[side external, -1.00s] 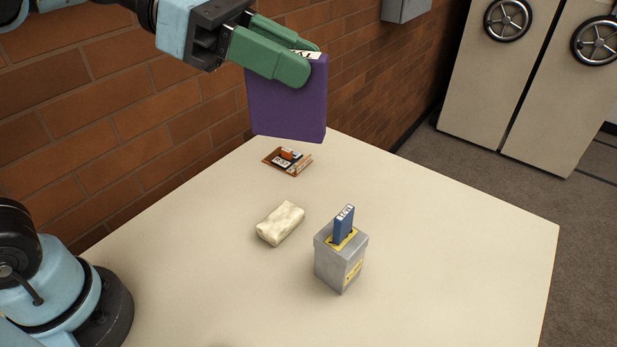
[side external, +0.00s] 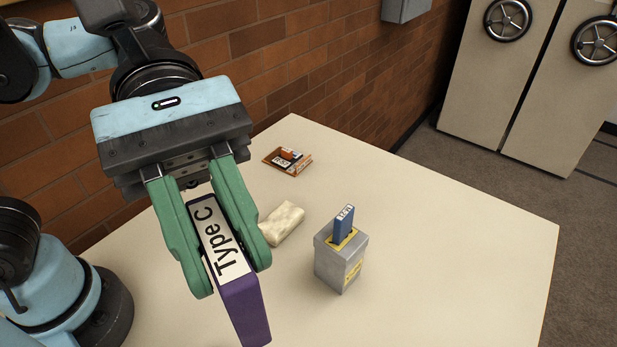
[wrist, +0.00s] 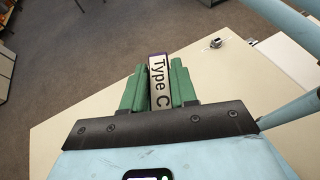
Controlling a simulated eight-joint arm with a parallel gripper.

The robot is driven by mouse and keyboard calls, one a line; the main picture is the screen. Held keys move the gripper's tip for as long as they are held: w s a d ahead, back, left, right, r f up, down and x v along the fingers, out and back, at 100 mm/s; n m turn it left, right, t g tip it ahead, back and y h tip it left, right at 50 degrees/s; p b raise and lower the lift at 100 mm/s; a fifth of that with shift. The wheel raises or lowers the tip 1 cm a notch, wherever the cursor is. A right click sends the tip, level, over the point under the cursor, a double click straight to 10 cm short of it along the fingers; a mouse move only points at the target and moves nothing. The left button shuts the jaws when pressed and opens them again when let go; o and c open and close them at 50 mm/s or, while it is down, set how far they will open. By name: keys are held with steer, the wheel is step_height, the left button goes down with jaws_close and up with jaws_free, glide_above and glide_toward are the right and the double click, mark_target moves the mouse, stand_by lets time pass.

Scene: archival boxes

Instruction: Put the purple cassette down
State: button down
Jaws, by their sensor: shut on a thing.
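The purple cassette (side external: 243,304) has a white label reading "Type C". My gripper (side external: 232,282) has green fingers and is shut on it, one finger on each side of the label. In the side external view the cassette is held at the lower left, in front of the table (side external: 450,240), tilted with its lower end toward the bottom edge. I cannot tell whether it touches the table. The wrist view shows the cassette (wrist: 159,82) between the green fingers (wrist: 159,80), its label facing the camera.
A grey box (side external: 338,266) with a blue cassette (side external: 344,222) upright in its slot stands mid-table. A cream block (side external: 283,224), partly hidden by my gripper, lies left of it. An orange-brown item (side external: 287,160) lies farther back. The table's right side is clear.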

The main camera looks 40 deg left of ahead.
step_height(320, 180, down, 12)
steer(key=r, duration=0.1)
steer(key=shift+w+a+f, duration=0.45)
steer(key=shift+w+f, duration=1.45)
steer(key=shift+f, duration=0.05)
steer(key=shift+w+a+f, duration=0.45)
steer(key=shift+w+f, duration=1.45)
steer(key=shift+f, duration=0.05)
steer(key=shift+w+a+f, duration=0.45)
steer(key=shift+w+f, duration=1.45)
steer(key=shift+f, duration=0.05)
steer(key=shift+f, duration=0.1)
steer(key=c, duration=0.9)
jaws_free()
